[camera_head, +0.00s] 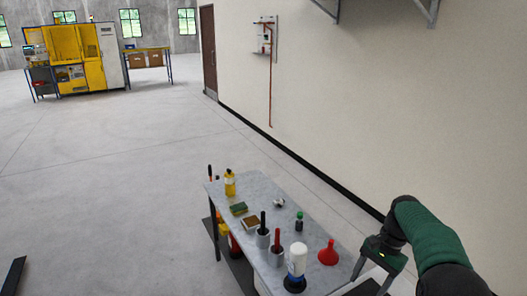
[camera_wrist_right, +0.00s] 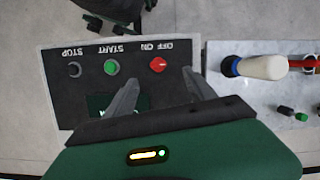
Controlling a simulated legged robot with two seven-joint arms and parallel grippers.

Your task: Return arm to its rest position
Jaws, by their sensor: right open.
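My right arm comes in from the lower right of the head view, and its gripper (camera_head: 373,275) hangs beside the right end of the workbench (camera_head: 262,192). In the right wrist view the two fingers of my right gripper (camera_wrist_right: 160,82) are apart with nothing between them. Beyond them is a dark control panel (camera_wrist_right: 75,95) with upside-down labels, a green START button (camera_wrist_right: 111,67), a STOP button (camera_wrist_right: 74,69) and a red OFF/ON knob (camera_wrist_right: 157,65). I cannot tell how far the fingers are from the panel. My left gripper is not in view.
The bench holds a yellow bottle (camera_head: 230,183), a white-and-blue bottle (camera_head: 297,260), a red funnel (camera_head: 328,253) and dark-green bottle (camera_head: 299,222). A copper tube (camera_head: 270,95) runs down the wall at the back. Open floor (camera_head: 100,190) lies left of the bench.

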